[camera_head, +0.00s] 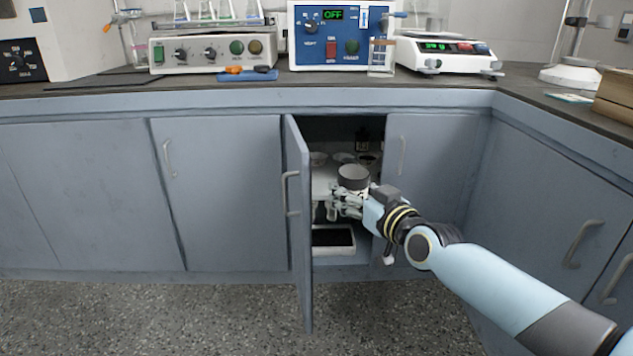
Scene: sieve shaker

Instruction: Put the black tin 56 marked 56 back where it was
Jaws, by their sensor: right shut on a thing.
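My right gripper (346,203) reaches from the right into the open cupboard in the middle. It is shut on a round tin (353,174) with a dark grey top, which I take to be the black tin 56. The tin is upright, in front of the shelf (322,180). Its lower part is hidden by the fingers, and no number can be read on it. I cannot tell whether it touches the shelf. My left gripper is not in view.
The cupboard door (300,205) stands open left of the gripper. Small pale dishes (343,157) and a dark bottle (362,142) stand on the shelf. A pale-rimmed tray (334,252) with a dark inside lies below. Instruments stand on the worktop above.

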